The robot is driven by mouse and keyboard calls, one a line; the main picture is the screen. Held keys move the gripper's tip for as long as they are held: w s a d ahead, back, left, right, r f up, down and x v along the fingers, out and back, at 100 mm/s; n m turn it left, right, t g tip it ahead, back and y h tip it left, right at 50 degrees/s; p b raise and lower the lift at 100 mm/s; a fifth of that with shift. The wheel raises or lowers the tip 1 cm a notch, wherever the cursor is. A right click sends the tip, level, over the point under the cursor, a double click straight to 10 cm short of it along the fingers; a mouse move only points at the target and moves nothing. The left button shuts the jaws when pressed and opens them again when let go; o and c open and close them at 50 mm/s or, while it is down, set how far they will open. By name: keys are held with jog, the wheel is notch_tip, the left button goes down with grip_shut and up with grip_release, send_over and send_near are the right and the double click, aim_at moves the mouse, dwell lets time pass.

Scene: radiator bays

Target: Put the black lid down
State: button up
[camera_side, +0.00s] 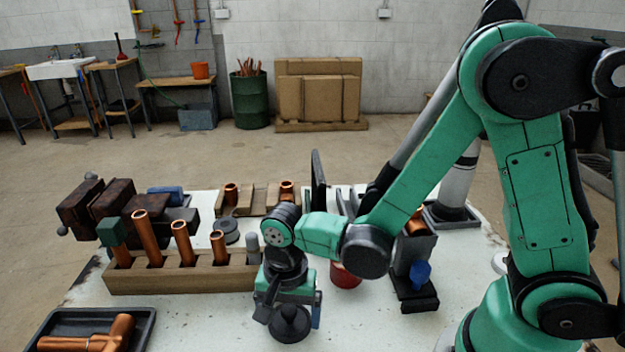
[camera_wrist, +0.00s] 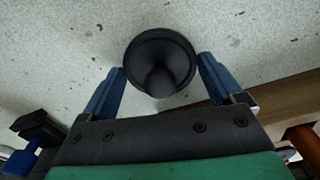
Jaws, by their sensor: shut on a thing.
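The black lid (camera_side: 291,326) is a round dark disc with a knob on top. In the wrist view the lid (camera_wrist: 177,47) sits between the two blue fingers, its knob toward my palm. My gripper (camera_side: 290,306) points down over the white worktop at the front middle and is shut on the lid; its fingers also show in the wrist view (camera_wrist: 161,68). The lid looks roughly level. I cannot tell whether its underside touches the worktop or hangs just above it.
A wooden rack (camera_side: 185,277) with several copper pipes stands close on the left. A black tray (camera_side: 145,322) with a copper tee lies front left. A red pot (camera_side: 346,276) and a black stand with a blue knob (camera_side: 421,273) are to the right. Worktop in front is bare.

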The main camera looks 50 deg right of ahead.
aim_at(289, 308)
jog(key=o, duration=0.9)
jog(key=shift+f, duration=0.15)
jog(key=shift+o, duration=0.2)
notch_tip(289, 308, up, 12)
jog(key=d+r+n+t, duration=0.1)
jog(key=d+n+t, duration=0.6)
jog(key=d+n, duration=0.2)
jog(key=shift+r+n, duration=0.3)
jog(key=shift+n, duration=0.8)
